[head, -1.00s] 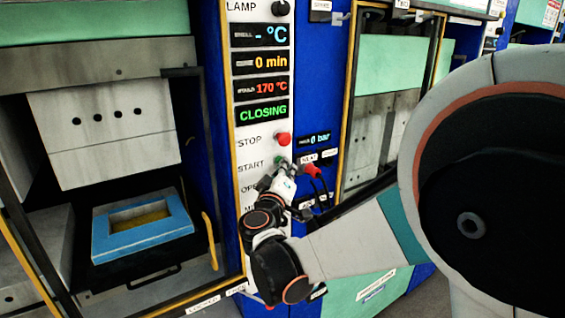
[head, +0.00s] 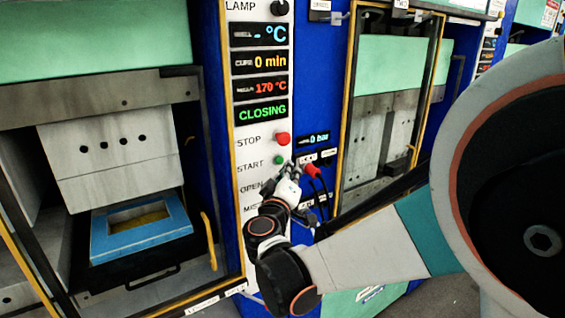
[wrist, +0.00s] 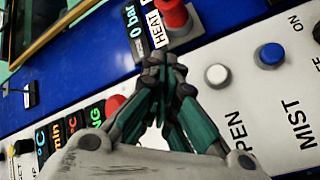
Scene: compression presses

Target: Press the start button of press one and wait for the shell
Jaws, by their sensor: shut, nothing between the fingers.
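Press one's control panel (head: 250,190) is a white strip with a green START button (head: 279,160) in clear view below the red STOP button (head: 283,139). Its status display (head: 261,112) reads CLOSING in green. My gripper (head: 291,171) is shut and empty, just below and right of the START button and apart from it. In the wrist view the shut fingers (wrist: 165,62) hide the START button. No shell is in view.
A white OPEN button (wrist: 217,75) and a blue MIST button (wrist: 270,53) sit close to my fingers. A red knob (head: 313,171) juts out right of my gripper. A second press (head: 380,130) stands to the right. A yellow handle (head: 209,235) stands beside the blue frame.

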